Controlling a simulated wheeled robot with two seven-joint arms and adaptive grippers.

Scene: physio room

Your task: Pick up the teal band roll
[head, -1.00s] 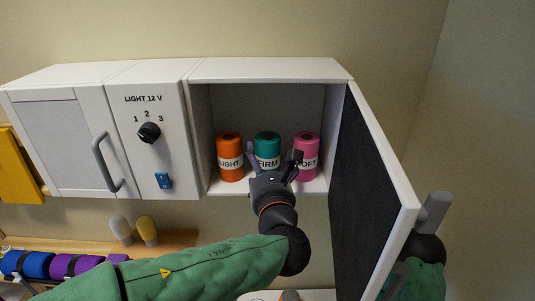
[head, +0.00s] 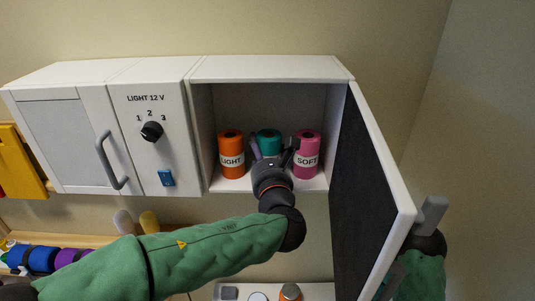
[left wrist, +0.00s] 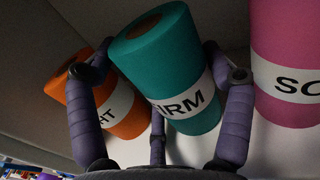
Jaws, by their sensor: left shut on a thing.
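The teal band roll (head: 269,138), labelled FIRM, stands in the open cabinet between two other rolls. It also shows in the left wrist view (left wrist: 160,62), where it looks tilted by the camera angle. My left gripper (head: 270,155) reaches into the cabinet from below and in front. In the left wrist view its fingers (left wrist: 160,100) are closed around the teal roll, on both sides. The gripper hides the roll's lower part and label in the head view. My right gripper (head: 434,215) is only partly visible beside the open door, and its fingers cannot be made out.
An orange LIGHT roll (head: 231,145) stands close on the left and a pink SOFT roll (head: 307,147) close on the right. The cabinet's side walls and the open door (head: 370,180) bound the space. A closed cabinet (head: 65,140) is at left.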

